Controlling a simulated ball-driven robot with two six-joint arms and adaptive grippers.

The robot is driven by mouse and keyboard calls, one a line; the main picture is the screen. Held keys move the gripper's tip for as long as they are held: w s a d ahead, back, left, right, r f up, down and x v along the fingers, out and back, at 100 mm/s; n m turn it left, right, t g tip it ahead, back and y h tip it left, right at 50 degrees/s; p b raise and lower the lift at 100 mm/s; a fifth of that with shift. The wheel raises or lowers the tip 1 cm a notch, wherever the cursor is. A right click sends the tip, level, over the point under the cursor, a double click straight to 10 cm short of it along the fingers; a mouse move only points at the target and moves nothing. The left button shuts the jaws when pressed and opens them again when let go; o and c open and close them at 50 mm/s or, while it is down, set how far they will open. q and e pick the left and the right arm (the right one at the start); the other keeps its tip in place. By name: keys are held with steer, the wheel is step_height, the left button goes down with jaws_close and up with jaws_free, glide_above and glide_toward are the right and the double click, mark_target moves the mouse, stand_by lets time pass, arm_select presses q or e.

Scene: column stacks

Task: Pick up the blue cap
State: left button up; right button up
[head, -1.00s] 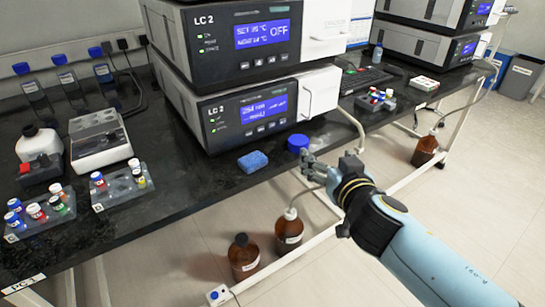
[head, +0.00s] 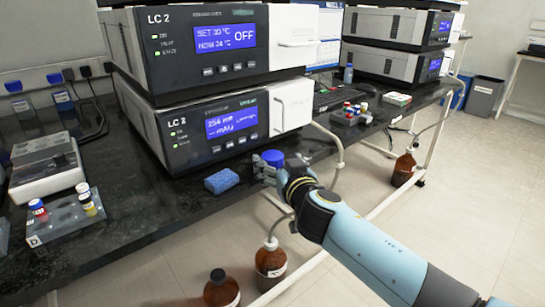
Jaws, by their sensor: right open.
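The blue cap (head: 273,158) sits on the black bench top near its front edge, in front of the lower LC 2 unit and right of a blue sponge. My right gripper (head: 268,172) is at the cap's front side, its fingers at bench-top height close against the cap. The fingers are open. They partly hide the cap's lower part, and I cannot tell whether they touch it. My left gripper is not in view.
The blue sponge (head: 221,181) lies just left of the cap. The stacked LC 2 units (head: 205,125) stand behind. A vial rack (head: 62,215) is at the left and another rack (head: 350,115) at the right. Brown bottles (head: 271,265) stand below the bench edge.

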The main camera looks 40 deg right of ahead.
mark_target(274, 157)
steer(key=shift+x, duration=1.6)
steer(key=c, duration=0.9)
